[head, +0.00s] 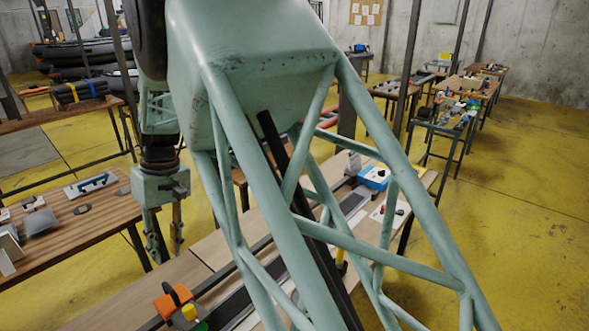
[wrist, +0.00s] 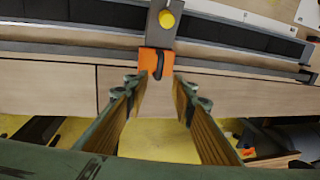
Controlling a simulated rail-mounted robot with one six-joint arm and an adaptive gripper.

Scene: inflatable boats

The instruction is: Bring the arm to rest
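My gripper (head: 165,245) hangs pointing down from my pale green arm in the head view, left of the large arm link. It also shows in the wrist view (wrist: 160,92), where its two fingers with wood-coloured inner faces stand apart. Nothing is held between them. Past the fingertips, an orange block with a black handle (wrist: 157,62) sits at the near edge of a long workbench (wrist: 220,92). The orange block also shows in the head view (head: 166,306), lower right of the gripper and apart from it. My arm link hides much of the bench.
A wooden table (head: 95,218) with tools stands at the left. A blue box (head: 374,178) lies on the long bench. More tables (head: 480,85) line the right back, and stacked dark boats (head: 85,48) stand at the back left. The yellow floor (head: 530,210) is clear at the right.

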